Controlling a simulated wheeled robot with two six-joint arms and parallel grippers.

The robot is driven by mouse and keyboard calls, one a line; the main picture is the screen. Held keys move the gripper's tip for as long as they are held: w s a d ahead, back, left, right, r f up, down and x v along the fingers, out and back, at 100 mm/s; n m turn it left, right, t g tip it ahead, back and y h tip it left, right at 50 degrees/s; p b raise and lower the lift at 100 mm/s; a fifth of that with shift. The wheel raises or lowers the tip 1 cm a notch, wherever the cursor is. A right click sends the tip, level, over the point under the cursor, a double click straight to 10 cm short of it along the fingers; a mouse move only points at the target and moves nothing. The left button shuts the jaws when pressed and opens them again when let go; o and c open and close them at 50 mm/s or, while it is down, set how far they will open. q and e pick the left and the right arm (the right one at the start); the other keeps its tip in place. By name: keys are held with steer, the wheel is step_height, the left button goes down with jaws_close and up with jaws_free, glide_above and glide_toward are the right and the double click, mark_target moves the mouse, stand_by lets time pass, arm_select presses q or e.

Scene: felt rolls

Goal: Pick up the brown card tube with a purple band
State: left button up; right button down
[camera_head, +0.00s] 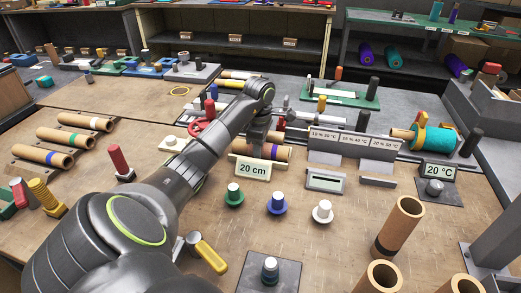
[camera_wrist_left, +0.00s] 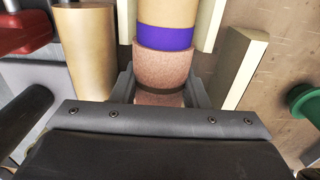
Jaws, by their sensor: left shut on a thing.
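The brown card tube with a purple band lies behind the "20 cm" sign (camera_head: 253,169) in the head view, partly hidden by my left gripper (camera_head: 263,138). In the left wrist view its tan end and purple band (camera_wrist_left: 166,37) show, with a rough pinkish-brown section nearer to me between the fingers. My left gripper (camera_wrist_left: 160,92) is shut on this tube around that section. I cannot tell whether the tube is clear of its support. My right gripper is not in view.
Banded tubes (camera_head: 62,137) lie on the left. Green (camera_head: 234,195), blue (camera_head: 277,203) and white (camera_head: 323,212) knobs stand in front of the sign. An upright brown tube (camera_head: 400,228) stands at right. A red-handled tool (camera_head: 119,160) stands left of my arm.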

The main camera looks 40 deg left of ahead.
arm_select(q)
steer(key=shift+r, duration=0.1)
step_height(320, 180, up, 9)
steer(key=p, duration=0.7)
steer(key=shift+p, duration=0.4)
steer(key=shift+r+p, duration=0.45)
steer(key=shift+p, duration=0.1)
